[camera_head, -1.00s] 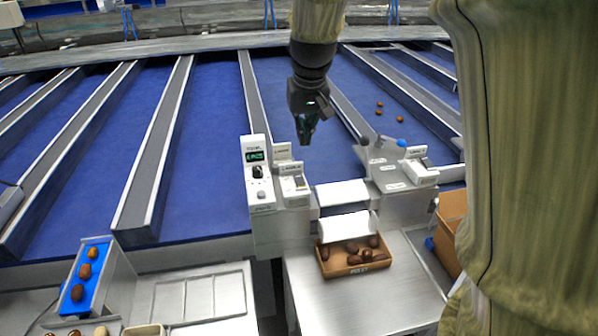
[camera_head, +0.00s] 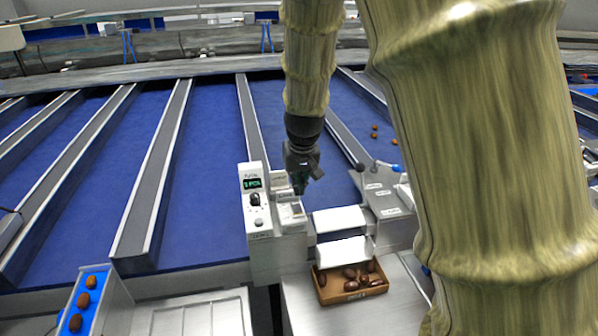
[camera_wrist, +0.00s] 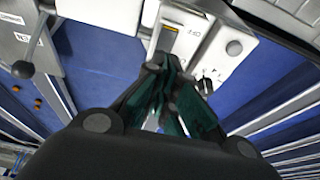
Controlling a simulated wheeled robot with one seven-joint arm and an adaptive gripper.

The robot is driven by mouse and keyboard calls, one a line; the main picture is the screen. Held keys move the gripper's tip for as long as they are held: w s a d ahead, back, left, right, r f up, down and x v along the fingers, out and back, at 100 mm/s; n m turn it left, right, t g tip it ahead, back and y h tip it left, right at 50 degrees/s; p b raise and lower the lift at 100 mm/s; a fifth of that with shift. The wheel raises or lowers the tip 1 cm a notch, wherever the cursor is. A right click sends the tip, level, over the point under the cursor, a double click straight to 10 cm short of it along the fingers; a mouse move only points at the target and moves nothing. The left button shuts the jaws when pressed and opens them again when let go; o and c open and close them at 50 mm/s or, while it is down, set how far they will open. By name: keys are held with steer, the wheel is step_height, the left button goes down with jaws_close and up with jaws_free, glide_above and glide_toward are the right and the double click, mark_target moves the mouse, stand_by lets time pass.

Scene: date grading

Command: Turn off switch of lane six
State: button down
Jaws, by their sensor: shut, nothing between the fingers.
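A white switch box (camera_head: 291,213) with a small rocker stands on the grey housing beside the tall control panel. Its lettering is too small to read surely in the head view. The box also shows in the wrist view (camera_wrist: 185,20), with a dark and yellowish slot near my fingertips. My gripper (camera_head: 299,190) is shut and empty, pointing down just above the switch box. In the wrist view its dark green fingers (camera_wrist: 163,66) end at the lower edge of the box and partly cover it. I cannot tell whether they touch it or which way the rocker is set.
The control panel (camera_head: 255,208) with a green display, knob and button stands close left of the gripper. A black-balled lever (camera_wrist: 22,69) is to the other side. A box of dates (camera_head: 350,286) sits in front. Blue lanes (camera_head: 215,150) lie behind.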

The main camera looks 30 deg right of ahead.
mark_target(297, 206)
steer(key=shift+s+p+x, duration=0.2)
steer(key=shift+p+x, duration=0.15)
steer(key=shift+x, duration=0.55)
steer(key=shift+s+p+x, duration=0.2)
steer(key=shift+p+x, duration=0.1)
steer(key=shift+x, duration=0.55)
steer(key=shift+s+p+x, duration=0.15)
steer(key=shift+p+x, duration=0.2)
steer(key=shift+x, duration=0.55)
steer(key=shift+a+f, duration=0.15)
steer(key=shift+a, duration=0.05)
